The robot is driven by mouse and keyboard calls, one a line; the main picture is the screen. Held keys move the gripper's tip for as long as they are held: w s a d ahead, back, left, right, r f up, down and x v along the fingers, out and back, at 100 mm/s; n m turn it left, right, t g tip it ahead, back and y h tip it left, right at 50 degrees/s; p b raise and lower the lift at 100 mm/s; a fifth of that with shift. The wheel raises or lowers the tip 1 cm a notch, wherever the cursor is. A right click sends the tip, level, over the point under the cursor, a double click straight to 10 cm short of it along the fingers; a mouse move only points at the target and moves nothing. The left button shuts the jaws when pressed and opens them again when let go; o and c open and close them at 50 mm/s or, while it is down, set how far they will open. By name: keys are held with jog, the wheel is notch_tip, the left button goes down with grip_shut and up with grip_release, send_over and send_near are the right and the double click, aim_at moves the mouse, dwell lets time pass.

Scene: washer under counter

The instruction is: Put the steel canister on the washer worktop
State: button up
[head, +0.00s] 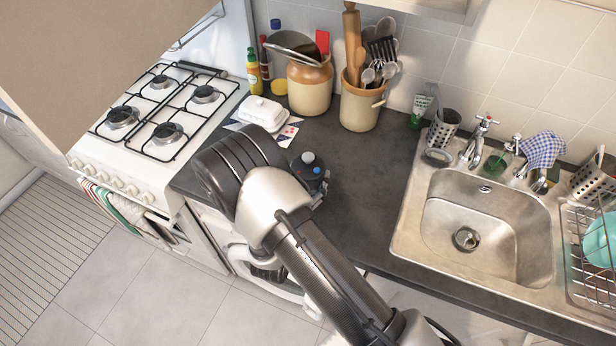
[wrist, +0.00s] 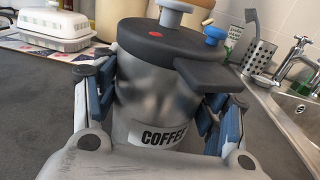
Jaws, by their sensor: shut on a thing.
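The steel canister (wrist: 150,98), a grey metal cylinder marked COFFEE with a dark lid and a red dot, fills the middle of the wrist view. My gripper (wrist: 166,84) is shut on it, with blue-padded fingers on either side of its body. In the head view the canister's dark lid (head: 309,170) shows just past my wrist, over the front part of the dark worktop (head: 370,200). Its body is mostly hidden there by my arm. The canister's base is hidden in both views, so I cannot tell whether it touches the worktop.
A white butter dish (head: 263,112) stands behind, near the white hob (head: 160,115). A brown-and-cream jar (head: 309,90) and a utensil crock (head: 360,105) stand by the wall. The sink (head: 485,225) is at right. Worktop between canister and sink is clear. The washer (head: 265,275) is below.

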jog(key=o, duration=1.8)
jog(key=shift+f, duration=0.1)
jog(key=shift+s+a+r, duration=0.1)
jog(key=shift+s+r, duration=0.1)
jog(key=p+v, duration=0.1)
jog(key=v, duration=1)
jog(key=shift+s+a, duration=0.1)
jog(key=shift+s, duration=0.2)
